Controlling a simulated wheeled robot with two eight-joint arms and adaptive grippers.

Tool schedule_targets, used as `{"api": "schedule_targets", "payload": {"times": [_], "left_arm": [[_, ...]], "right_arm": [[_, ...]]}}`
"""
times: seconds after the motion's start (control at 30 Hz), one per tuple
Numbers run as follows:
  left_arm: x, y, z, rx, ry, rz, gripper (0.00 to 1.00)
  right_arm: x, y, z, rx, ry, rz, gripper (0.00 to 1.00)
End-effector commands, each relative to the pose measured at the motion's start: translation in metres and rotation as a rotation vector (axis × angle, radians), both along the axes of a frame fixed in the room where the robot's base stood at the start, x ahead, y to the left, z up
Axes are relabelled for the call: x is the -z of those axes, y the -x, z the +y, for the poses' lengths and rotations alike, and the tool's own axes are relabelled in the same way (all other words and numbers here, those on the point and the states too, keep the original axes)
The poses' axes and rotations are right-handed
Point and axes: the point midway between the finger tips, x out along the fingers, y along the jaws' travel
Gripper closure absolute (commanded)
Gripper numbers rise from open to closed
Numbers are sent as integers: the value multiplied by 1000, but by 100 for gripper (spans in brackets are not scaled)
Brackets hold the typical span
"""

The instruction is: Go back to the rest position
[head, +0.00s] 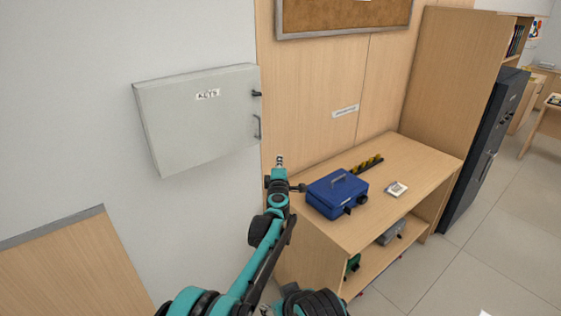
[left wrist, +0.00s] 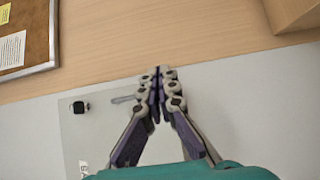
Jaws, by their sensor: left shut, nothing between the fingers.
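My left arm reaches up from the bottom of the head view. Its gripper (head: 280,161) is in front of the wall, below and right of the grey key cabinet (head: 195,115). In the left wrist view the fingers of my left gripper (left wrist: 158,72) are together and hold nothing. The closed key cabinet (left wrist: 95,125) lies behind the fingers in that view, with its handle and lock near the tips. My right gripper is not in the head view.
A wooden counter (head: 405,157) stands to the right. On it are a blue cash box (head: 337,193), a yellow-black strip (head: 368,163) and a small white device (head: 396,188). A cork board (head: 340,15) hangs above.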

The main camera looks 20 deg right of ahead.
Motion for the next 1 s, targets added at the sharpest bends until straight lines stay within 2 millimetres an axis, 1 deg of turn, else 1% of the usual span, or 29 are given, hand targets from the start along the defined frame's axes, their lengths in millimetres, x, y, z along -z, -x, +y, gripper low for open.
{"api": "schedule_targets", "payload": {"times": [0.17,0.23,0.27,0.37,0.47,0.5,0.53,0.57,0.6,0.67,0.7,0.77,0.8,0.87,0.9,0.97,1.0], "left_arm": [[0,-1,2,-1,0,0,100],[-4,-1,5,1,-6,-5,100],[-8,-1,8,3,-13,-11,100],[-32,0,29,19,-60,-45,100],[-69,6,65,50,-154,-98,100],[-83,11,82,67,-203,-121,100],[-93,17,96,79,-241,-136,100],[-102,22,109,92,-282,-149,100],[-112,31,128,108,-335,-164,100],[-122,47,155,133,-418,-181,100],[-127,59,174,149,-474,-187,100],[-130,79,203,172,-559,-191,100],[-129,93,222,189,-618,-188,100],[-126,116,251,210,-705,-178,100],[-121,133,271,225,-764,-167,100],[-110,159,301,246,-852,-144,100],[-102,177,321,258,-910,-124,100]], "right_arm": [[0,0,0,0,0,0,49],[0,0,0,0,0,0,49],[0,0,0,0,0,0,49],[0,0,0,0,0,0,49],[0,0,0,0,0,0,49],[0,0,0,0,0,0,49],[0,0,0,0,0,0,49],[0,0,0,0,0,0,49],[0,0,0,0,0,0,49],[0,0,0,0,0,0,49],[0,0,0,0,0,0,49],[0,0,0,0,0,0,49],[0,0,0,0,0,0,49],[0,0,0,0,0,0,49],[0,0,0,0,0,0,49],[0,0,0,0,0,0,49],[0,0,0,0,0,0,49]]}}
